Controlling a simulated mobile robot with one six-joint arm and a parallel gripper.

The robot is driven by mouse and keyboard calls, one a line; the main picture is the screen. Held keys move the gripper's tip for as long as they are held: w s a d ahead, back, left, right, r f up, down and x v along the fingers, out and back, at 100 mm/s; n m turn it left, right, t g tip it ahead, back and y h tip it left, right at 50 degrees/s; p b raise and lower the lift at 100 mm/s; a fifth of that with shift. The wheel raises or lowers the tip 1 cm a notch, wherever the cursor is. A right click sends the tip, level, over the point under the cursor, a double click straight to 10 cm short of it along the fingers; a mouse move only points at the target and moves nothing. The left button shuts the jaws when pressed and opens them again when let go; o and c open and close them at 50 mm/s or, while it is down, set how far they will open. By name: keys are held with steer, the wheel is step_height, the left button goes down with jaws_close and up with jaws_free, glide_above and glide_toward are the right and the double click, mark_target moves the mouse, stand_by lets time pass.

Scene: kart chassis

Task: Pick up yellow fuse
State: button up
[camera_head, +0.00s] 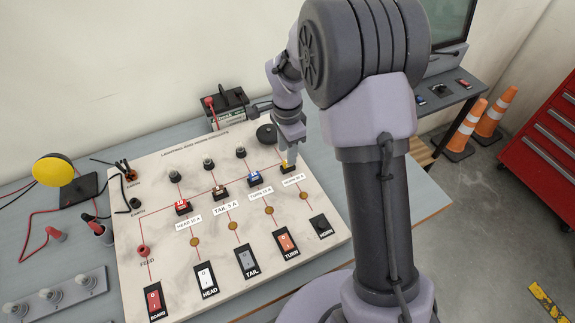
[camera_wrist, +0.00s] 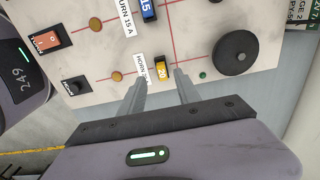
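The yellow fuse (camera_wrist: 164,70) sits upright in its black holder on the white circuit board, beside the HORN label. In the head view the yellow fuse (camera_head: 286,165) shows just below my gripper (camera_head: 290,158) at the right end of the fuse row. In the wrist view my gripper (camera_wrist: 160,84) is open, its two fingers pointing at the board with a gap between them. The fuse lies just beyond the fingertips, roughly in line with the gap. I cannot tell the exact height of the fingertips above it.
The blue fuse (camera_head: 254,176) stands left of the yellow one, with the brown fuse (camera_head: 219,190) and red fuse (camera_head: 183,207) further left. A round black knob (camera_head: 266,134) is just behind. The board (camera_head: 205,237) has switches along its front edge.

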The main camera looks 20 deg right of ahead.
steer(key=f, duration=0.2)
steer(key=f+b, duration=0.1)
steer(key=f, duration=0.1)
steer(key=shift+w+d, duration=0.1)
steer(key=shift+w, duration=0.15)
steer(key=shift+c, duration=0.9)
jaws_close()
steer(key=shift+r, duration=0.1)
step_height(320, 180, up, 4)
steer(key=shift+p, duration=0.9)
steer(key=s+a, duration=0.2)
steer(key=s, duration=0.5)
steer(key=s+a, duration=0.3)
steer(key=s, duration=0.5)
steer(key=shift+s+r+p, duration=0.15)
steer(key=shift+r+p, duration=0.25)
steer(key=shift+r, duration=0.05)
